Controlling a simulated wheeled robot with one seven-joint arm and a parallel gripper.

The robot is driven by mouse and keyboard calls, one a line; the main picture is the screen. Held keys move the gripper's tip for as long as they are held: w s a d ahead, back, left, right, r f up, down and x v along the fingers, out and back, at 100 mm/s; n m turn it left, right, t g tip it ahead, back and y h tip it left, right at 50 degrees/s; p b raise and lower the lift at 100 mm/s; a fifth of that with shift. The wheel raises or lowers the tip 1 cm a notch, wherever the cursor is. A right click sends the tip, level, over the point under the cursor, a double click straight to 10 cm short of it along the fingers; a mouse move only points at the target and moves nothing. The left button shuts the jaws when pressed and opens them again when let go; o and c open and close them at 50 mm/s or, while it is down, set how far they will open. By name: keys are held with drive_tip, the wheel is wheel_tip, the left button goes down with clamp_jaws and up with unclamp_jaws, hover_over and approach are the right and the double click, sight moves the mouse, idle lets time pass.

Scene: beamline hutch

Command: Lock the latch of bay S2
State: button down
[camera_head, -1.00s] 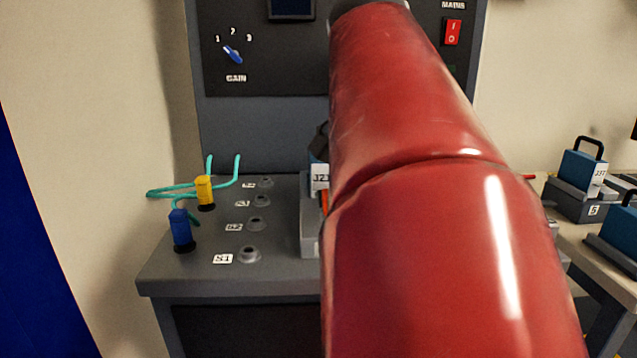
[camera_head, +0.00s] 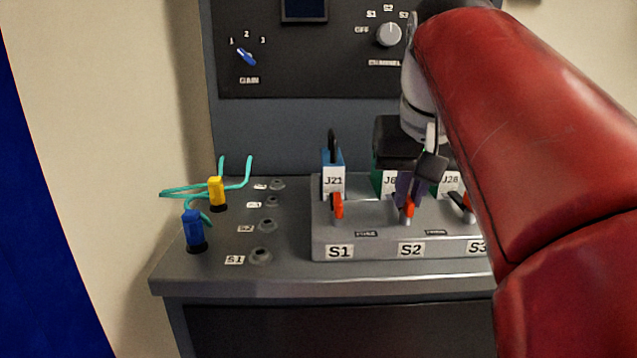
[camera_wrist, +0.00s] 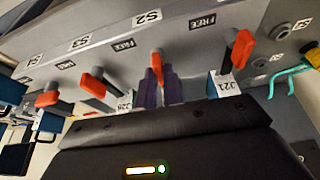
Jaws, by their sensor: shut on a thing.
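The S2 latch (camera_head: 409,209) is a small orange lever on the grey bay block (camera_head: 375,250), above the S2 label; it also shows in the wrist view (camera_wrist: 157,62). My gripper (camera_head: 406,197) comes down from above with its dark purple fingers at this lever. In the wrist view my gripper (camera_wrist: 159,78) is shut with the lever between its fingertips. A FREE tag (camera_wrist: 123,45) shows beside the S2 label (camera_wrist: 147,17). A green module (camera_head: 388,160) sits behind the S2 latch, its label partly hidden by my fingers.
The S1 latch (camera_head: 338,206), with blue module J21 (camera_head: 333,170), stands close left. The S3 latch (camera_head: 467,205) is close right, partly covered by my arm. Sockets and a blue plug (camera_head: 194,230) and yellow plug (camera_head: 216,192) with teal cables lie further left.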

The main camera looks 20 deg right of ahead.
idle(0.3)
drive_tip(key=c, duration=1.5)
unclamp_jaws()
drive_tip(key=shift+r, duration=0.15)
drive_tip(key=v, duration=0.7)
drive_tip(key=shift+s+r, duration=0.15)
drive_tip(key=shift+r, duration=0.1)
drive_tip(key=shift+s, duration=0.1)
